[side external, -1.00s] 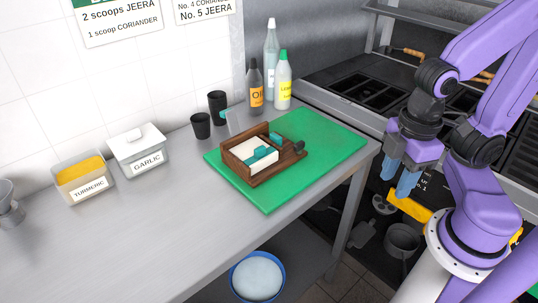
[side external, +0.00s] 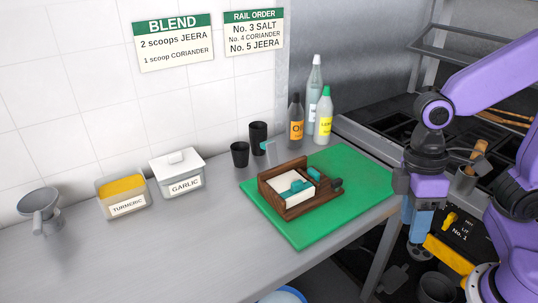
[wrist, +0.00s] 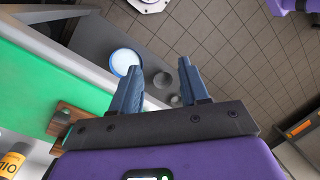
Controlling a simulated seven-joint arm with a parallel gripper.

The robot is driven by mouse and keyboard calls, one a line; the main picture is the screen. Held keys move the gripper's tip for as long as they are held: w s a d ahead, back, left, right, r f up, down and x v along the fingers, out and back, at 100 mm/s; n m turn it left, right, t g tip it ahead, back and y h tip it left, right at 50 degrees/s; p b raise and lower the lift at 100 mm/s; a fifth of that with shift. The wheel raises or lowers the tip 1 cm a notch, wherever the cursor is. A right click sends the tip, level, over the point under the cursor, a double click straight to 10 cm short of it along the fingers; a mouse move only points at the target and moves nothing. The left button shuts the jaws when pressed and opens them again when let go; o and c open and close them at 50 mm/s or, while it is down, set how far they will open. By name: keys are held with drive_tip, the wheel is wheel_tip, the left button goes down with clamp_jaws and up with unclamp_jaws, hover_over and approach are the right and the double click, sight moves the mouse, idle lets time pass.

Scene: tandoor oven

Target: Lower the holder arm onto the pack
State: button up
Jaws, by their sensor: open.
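A brown wooden holder (side external: 299,207) sits on the green board on the counter. A white pack (side external: 288,181) lies inside it. One teal piece (side external: 298,187) rests over the pack and another (side external: 314,174) is at the holder's back right. A dark knob (side external: 335,184) sticks out at the right end; which part is the holder arm I cannot tell for sure. My gripper (side external: 418,225) is open and empty, right of the board and apart from the holder. In the wrist view, my gripper (wrist: 160,72) points at the floor, and part of the wooden holder (wrist: 72,110) shows at left.
The green board (side external: 310,235) has bare room around the holder. Bottles (side external: 324,120) and black cups (side external: 258,137) stand behind it. Turmeric (side external: 124,196) and garlic (side external: 178,175) tubs stand to the left. The counter's right edge lies between the holder and my gripper.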

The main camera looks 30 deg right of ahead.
drive_tip(key=w+a+m+g+y, duration=0.35)
drive_tip(key=w+a+m, duration=0.2)
drive_tip(key=w, duration=0.45)
drive_tip(key=w+d+m+y, duration=0.1)
drive_tip(key=w+y, duration=0.2)
drive_tip(key=w, duration=0.4)
drive_tip(key=w+d+f+m+y, duration=0.1)
drive_tip(key=w+d+m+y, duration=0.1)
drive_tip(key=w, duration=0.6)
drive_tip(key=w+d+f+m+y, duration=0.1)
drive_tip(key=w+y, duration=0.3)
drive_tip(key=w, duration=0.4)
drive_tip(key=shift+w+d+m+t, duration=0.15)
drive_tip(key=shift+m+t, duration=0.1)
drive_tip(key=shift+m, duration=0.3)
drive_tip(key=w+d+f+m+t+y, duration=0.1)
drive_tip(key=w+d+t+y, duration=0.15)
drive_tip(key=w+d, duration=0.25)
drive_tip(key=m+t+y, duration=0.1)
drive_tip(key=t+y, duration=0.2)
approach(261, 146)
drive_tip(key=shift+g, duration=0.25)
drive_tip(key=a, duration=1)
drive_tip(key=shift+w+r, duration=0.15)
clamp_jaws()
